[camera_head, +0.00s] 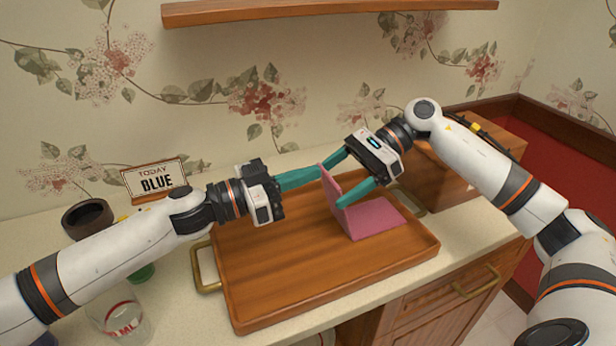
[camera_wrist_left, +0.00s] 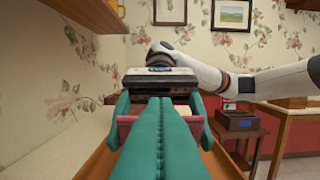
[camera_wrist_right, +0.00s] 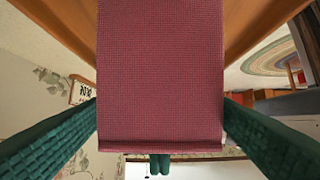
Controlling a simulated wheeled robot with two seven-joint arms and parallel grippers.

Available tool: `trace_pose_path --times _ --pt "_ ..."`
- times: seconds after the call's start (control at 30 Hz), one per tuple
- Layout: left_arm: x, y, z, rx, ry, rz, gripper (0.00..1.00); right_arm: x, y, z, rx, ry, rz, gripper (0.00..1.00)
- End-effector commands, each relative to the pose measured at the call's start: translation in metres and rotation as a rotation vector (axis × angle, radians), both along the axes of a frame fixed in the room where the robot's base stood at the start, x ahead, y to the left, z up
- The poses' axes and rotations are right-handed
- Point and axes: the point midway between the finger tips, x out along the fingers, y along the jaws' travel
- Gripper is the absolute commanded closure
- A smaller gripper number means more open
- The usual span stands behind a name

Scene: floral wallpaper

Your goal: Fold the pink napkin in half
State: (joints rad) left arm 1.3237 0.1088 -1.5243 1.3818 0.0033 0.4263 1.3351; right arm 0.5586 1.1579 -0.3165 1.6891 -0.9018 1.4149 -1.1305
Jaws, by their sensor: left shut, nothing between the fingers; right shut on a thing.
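The pink napkin (camera_head: 374,221) lies partly flat on the wooden tray (camera_head: 290,275), with its left part raised as an upright flap. My right gripper (camera_head: 334,186) is shut on the flap, its fingers set wide at the two sides. The right wrist view shows the napkin (camera_wrist_right: 160,75) spread between the fingers. My left gripper (camera_head: 319,173) is shut and empty, its tips close to the flap's left face; I cannot tell if they touch. In the left wrist view the napkin (camera_wrist_left: 127,120) is mostly hidden behind my left fingers.
The tray has brass handles (camera_head: 207,288) and bare space left of the napkin. A wooden box (camera_head: 455,165) is behind right. A shelf (camera_head: 330,10) hangs above.

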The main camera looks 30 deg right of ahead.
Motion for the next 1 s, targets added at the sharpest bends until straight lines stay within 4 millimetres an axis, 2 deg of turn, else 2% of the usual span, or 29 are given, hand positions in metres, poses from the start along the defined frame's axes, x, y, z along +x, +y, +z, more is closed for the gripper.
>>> trace_pose_path --times 0.17,0.5,0.7,0.9,0.93,1.0 --pt "-0.001 -0.008 -0.007 -0.001 0.001 0.000 1.00 0.000 0.000 0.000 0.000 0.000 0.000 0.30" --pt "-0.001 -0.009 -0.008 -0.001 0.000 0.000 1.00 0.000 0.000 0.000 0.000 0.000 0.000 0.30" --pt "-0.004 -0.024 -0.009 -0.001 -0.001 -0.002 1.00 0.000 0.000 0.000 0.001 -0.001 0.001 0.30" --pt "-0.004 -0.024 -0.009 0.000 0.000 -0.004 1.00 0.000 0.001 0.000 0.002 0.000 0.003 0.29" --pt "-0.005 -0.024 -0.009 0.000 0.000 -0.004 1.00 0.000 0.001 0.000 0.002 0.000 0.003 0.17" --pt "-0.004 -0.024 -0.009 0.000 0.000 -0.003 1.00 0.000 0.001 0.000 0.002 0.000 0.003 0.05"
